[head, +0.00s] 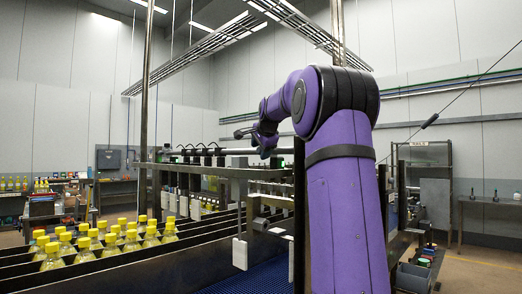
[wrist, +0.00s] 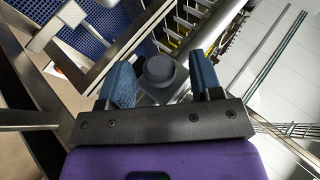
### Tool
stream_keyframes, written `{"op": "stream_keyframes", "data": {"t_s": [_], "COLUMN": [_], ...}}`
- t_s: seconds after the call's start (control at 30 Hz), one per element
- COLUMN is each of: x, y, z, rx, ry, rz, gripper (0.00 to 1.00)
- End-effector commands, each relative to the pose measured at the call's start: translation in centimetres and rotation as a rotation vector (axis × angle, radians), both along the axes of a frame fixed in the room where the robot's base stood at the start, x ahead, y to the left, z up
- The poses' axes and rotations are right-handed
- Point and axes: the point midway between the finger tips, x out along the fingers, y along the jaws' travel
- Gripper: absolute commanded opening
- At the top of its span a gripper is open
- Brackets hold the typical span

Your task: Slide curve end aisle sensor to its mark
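My gripper (wrist: 162,78) has two blue fingers standing apart in the wrist view. A dark grey round knob (wrist: 160,70) shows between them, with a small gap on each side; it does not look clamped. The knob sits by a grey rail (wrist: 205,40); I cannot tell for sure whether it belongs to the curve end aisle sensor. In the head view my gripper (head: 262,137) is at the rail (head: 225,151) above the lanes, partly hidden by my purple arm. The sensor's mark cannot be made out in either view.
Lanes with several yellow-capped bottles (head: 108,240) lie at the lower left. A blue conveyor mat (head: 262,277) runs beside them and also shows in the wrist view (wrist: 85,38). A white plate (head: 240,253) hangs from the frame. A shelf (head: 420,160) stands at right.

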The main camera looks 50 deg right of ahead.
Motion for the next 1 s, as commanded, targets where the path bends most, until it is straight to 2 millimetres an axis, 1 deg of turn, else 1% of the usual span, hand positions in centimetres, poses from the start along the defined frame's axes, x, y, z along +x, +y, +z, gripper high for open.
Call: {"op": "stream_keyframes", "data": {"t_s": [0.23,0.37,0.47,0.8,1.0], "x": [0.0,-0.5,-1.4,-5.3,-6.5], "y": [0.0,0.4,1.0,3.6,4.4], "z": [0.0,0.6,1.6,5.6,6.8], "rx": [0.001,-0.001,-0.002,-0.001,-0.001], "ry": [0.001,0.001,-0.001,-0.002,0.0], "rz": [0.0,0.0,0.0,0.0,0.001], "gripper": [0.58,0.58,0.58,0.58,0.58]}}
